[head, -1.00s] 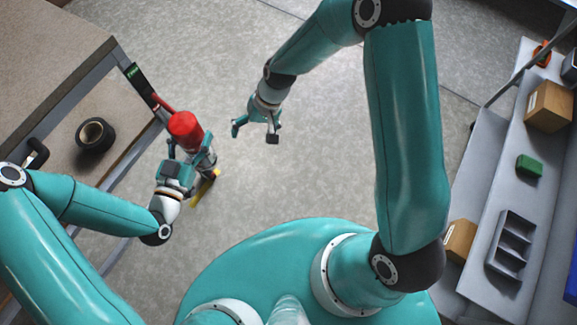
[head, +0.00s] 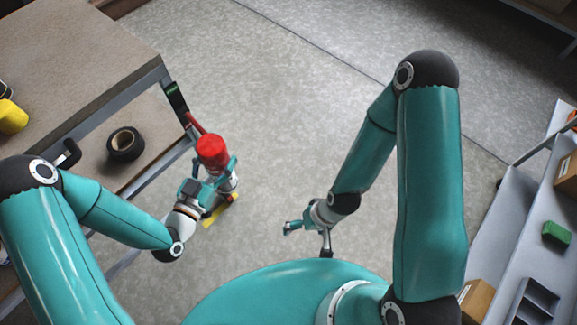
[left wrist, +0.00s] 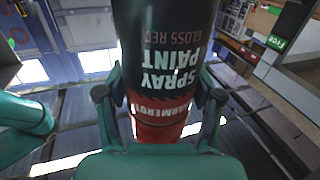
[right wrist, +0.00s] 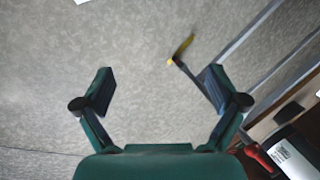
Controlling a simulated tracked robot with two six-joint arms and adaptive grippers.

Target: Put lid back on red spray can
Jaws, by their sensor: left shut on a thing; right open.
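The red spray can (head: 212,152) shows its round red top in the head view. Whether that red part is a separate lid I cannot tell. My left gripper (head: 215,174) is shut around the can beside the table and holds it clear of the tabletop. In the left wrist view, the can (left wrist: 165,45) is dark with "SPRAY PAINT" lettering and a red band, between the fingers of the gripper (left wrist: 160,100). My right gripper (head: 306,240) is open and empty, to the right of the can and apart from it. Its spread fingers (right wrist: 158,85) also show in the right wrist view. I see no loose lid.
A table (head: 90,55) stands at the left, with a black tape roll (head: 125,144) on its lower level and a yellow object (head: 12,117) at the far left. Grey shelves (head: 505,215) with a green box (head: 556,233) stand at the right. Open floor lies between.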

